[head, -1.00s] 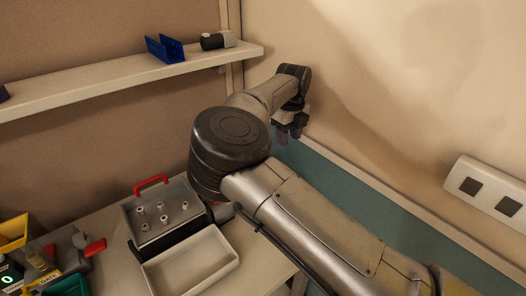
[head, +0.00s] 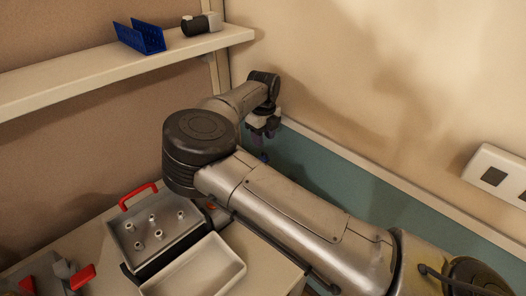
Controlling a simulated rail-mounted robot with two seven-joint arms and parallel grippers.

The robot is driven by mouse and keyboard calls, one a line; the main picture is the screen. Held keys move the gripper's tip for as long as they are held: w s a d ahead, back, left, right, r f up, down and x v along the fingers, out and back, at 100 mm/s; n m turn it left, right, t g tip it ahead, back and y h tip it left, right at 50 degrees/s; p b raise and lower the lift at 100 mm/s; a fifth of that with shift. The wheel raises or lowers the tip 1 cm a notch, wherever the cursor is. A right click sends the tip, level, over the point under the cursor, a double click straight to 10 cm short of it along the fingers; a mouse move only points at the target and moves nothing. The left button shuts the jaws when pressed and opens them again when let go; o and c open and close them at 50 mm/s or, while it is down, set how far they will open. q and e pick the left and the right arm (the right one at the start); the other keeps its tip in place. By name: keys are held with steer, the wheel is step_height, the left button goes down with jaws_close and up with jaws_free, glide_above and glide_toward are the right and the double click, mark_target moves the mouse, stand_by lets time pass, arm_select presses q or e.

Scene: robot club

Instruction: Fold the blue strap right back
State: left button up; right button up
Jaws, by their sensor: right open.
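I cannot make out a blue strap anywhere in the head view. My right gripper (head: 264,146) is near the back wall, past the far end of the table, at the end of my right arm. It is small and dark in the picture, its jaws are open, and I see nothing between them. My left gripper is not in view.
A grey tray with pegs and a red handle (head: 139,196) and an empty white tray (head: 200,268) sit on the table, close to my right arm. The shelf (head: 95,81) above holds a blue bin (head: 140,38) and a black-and-grey device (head: 200,24). A socket panel (head: 500,176) is at right.

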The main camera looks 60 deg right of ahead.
mark_target(263, 152)
steer(key=shift+f, duration=3.05)
steer(key=shift+c, duration=0.3)
jaws_close()
